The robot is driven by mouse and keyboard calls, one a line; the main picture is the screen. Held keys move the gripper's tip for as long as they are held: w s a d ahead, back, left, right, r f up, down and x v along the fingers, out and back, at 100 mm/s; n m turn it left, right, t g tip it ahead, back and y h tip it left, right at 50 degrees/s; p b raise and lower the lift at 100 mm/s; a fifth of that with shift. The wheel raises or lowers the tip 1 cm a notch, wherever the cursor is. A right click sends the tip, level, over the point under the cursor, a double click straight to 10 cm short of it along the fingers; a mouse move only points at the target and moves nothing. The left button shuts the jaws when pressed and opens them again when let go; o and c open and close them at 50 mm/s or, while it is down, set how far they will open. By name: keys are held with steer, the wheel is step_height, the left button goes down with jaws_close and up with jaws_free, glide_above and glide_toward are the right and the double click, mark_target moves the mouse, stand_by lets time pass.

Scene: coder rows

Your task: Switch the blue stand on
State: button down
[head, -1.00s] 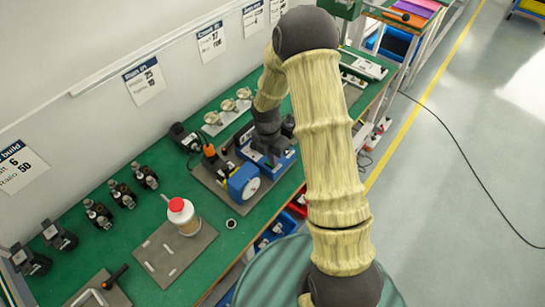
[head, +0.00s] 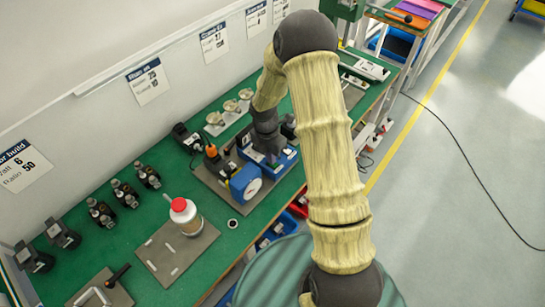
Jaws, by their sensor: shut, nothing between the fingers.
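The blue stand (head: 245,183) sits on a grey mat (head: 208,178) on the green bench, with a round white dial facing front. A blue tray-like part (head: 283,163) is just behind it to the right. My gripper (head: 270,152) points down over this blue part, beside the stand. It is shut and empty, as far as the small view shows. My own wrist hides part of the stand's far side, and I cannot make out a switch. An orange-topped dark item (head: 212,156) stands to the left of the blue stand.
Several dark coders (head: 124,193) line the wall side. Metal cups (head: 231,106) are farther back. Bins hang below the bench's right edge. The grey floor at right is open, crossed by a cable.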

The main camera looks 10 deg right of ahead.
steer(key=shift+r, duration=0.1)
steer(key=shift+r+p, duration=0.45)
steer(key=shift+p, duration=0.05)
step_height(320, 180, up, 13)
steer(key=w+p, duration=0.1)
steer(key=shift+w+a, duration=0.15)
steer(key=shift+a, duration=0.3)
steer(key=shift+p, duration=0.35)
steer(key=s+p, duration=0.1)
steer(key=p, duration=0.1)
steer(key=shift+s+d+p, duration=0.1)
steer(key=shift+d+p, duration=0.3)
steer(key=shift+f, duration=0.1)
steer(key=f+p, duration=0.1)
steer(key=f, duration=0.3)
steer(key=s+f+p, duration=0.1)
steer(key=f, duration=0.4)
steer(key=d+f+p, duration=0.1)
steer(key=f, duration=0.3)
steer(key=shift+s+f+p, duration=0.15)
steer(key=shift+f+p, duration=0.15)
steer(key=shift+f, duration=0.05)
